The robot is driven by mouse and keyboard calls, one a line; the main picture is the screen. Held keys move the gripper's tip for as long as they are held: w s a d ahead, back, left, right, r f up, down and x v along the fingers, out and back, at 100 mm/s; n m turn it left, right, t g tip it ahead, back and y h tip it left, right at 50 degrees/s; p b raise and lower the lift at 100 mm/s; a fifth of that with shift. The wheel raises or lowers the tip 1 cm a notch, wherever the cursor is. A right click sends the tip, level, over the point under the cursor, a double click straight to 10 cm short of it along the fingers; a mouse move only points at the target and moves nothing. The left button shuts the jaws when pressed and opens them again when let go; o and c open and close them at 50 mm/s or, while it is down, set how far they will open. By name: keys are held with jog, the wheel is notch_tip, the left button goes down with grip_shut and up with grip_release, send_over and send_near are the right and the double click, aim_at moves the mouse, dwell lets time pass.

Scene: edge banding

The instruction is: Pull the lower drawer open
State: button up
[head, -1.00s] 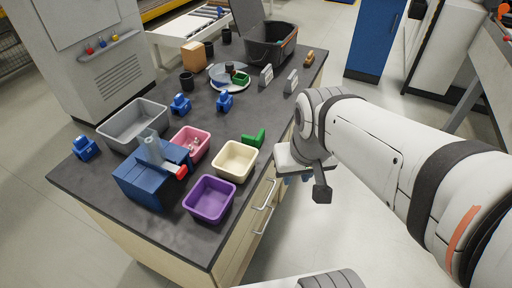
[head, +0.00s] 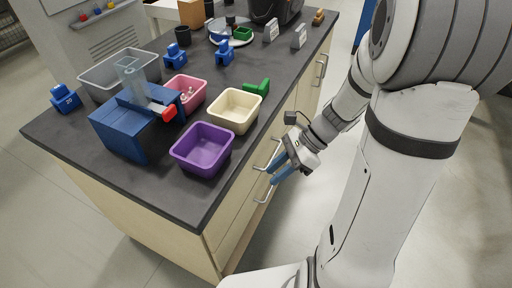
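The cabinet under the dark worktop has a light wood front, and its drawers look closed. The upper drawer handle (head: 267,160) is a silver bar near the top edge. The lower drawer handle (head: 266,192) is a similar bar below it, on the lower drawer (head: 243,218). My gripper (head: 272,177) has two blue fingers, spread apart with nothing visible between them. It is in front of the drawers, its tips level with the space between the two handles. The fingers partly cover the upper handle, and I cannot tell whether they touch it.
On the worktop (head: 165,205) stand a purple bin (head: 203,150), a cream bin (head: 235,110), a pink bin (head: 187,92), a grey bin (head: 100,78) and a blue machine (head: 125,130). Another drawer handle (head: 321,68) is farther along. The floor right of the cabinet is open.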

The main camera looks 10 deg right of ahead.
jog(key=w+d+f+m+t+y+b, duration=0.1)
jog(key=w+f+m+t+y+b, duration=0.2)
jog(key=f+m, duration=0.4)
jog(key=w+d+f+m+y+b, duration=0.1)
jog(key=w+f+m+b, duration=0.3)
jog(key=f, duration=0.5)
jog(key=m+t+b, duration=0.7)
jog(key=m+b, duration=0.2)
jog(key=m, duration=0.5)
send_near(271, 188)
jog(key=w+a+f, duration=0.2)
jog(key=x, duration=0.2)
jog(key=b+x, duration=0.1)
jog(key=x, duration=0.1)
jog(key=b+x, duration=0.1)
jog(key=x, duration=0.2)
jog(key=shift+s+a+r, duration=0.1)
jog(key=shift+a+r, duration=0.1)
jog(key=shift+r, duration=0.2)
grip_shut()
